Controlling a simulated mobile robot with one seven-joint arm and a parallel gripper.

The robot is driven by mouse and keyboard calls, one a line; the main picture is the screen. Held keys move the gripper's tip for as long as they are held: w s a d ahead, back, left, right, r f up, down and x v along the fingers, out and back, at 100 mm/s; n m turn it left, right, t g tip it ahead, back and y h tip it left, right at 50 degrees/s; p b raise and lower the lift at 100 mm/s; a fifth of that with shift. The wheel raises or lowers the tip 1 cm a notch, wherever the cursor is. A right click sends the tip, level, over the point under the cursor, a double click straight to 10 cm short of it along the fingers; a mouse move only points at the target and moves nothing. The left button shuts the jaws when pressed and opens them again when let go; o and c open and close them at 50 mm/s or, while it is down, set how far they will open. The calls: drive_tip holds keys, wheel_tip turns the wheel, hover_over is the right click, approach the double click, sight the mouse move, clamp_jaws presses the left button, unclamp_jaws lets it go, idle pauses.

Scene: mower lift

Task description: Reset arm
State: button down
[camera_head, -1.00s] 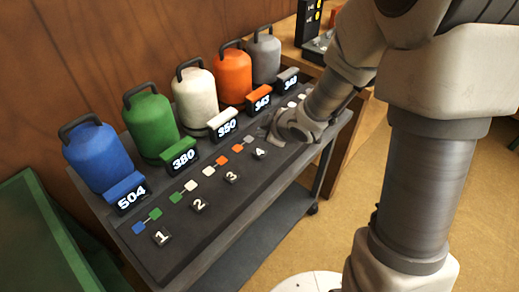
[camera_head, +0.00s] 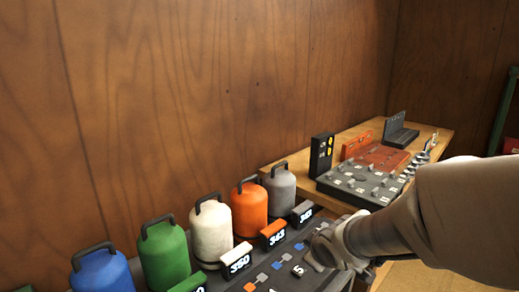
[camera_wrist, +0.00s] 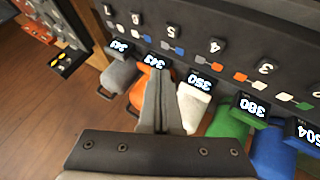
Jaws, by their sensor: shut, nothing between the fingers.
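My gripper (camera_head: 326,248) is over the right end of the dark cart top (camera_head: 290,277), near the grey canister. In the wrist view my gripper's fingers (camera_wrist: 158,82) are together with nothing between them. They overlap the orange canister (camera_wrist: 150,78) and the white canister (camera_wrist: 192,105) in that picture. I cannot tell from these views how high the fingers are above the cart. The arm hides part of the cart's right end in the head view.
A row of canisters stands on the cart: blue (camera_head: 103,272), green (camera_head: 165,258), white (camera_head: 211,232), orange (camera_head: 250,209) and grey (camera_head: 281,190). Number displays, such as 343 (camera_head: 273,234), stand before them. A wooden workbench (camera_head: 300,180) with a tool tray (camera_head: 360,184) lies behind, against the wall.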

drive_tip(key=s+d+r+m+g+p, duration=0.1)
drive_tip(key=s+r+m, duration=0.3)
drive_tip(key=s, duration=0.6)
drive_tip(key=s+r+m+g+p, duration=0.1)
drive_tip(key=s+r+m, duration=0.4)
drive_tip(key=s, duration=0.5)
wheel_tip(320, 180, up, 2)
drive_tip(key=shift+s+d+r+g, duration=0.2)
drive_tip(key=shift+s+d+g, duration=0.2)
drive_tip(key=shift+g, duration=0.1)
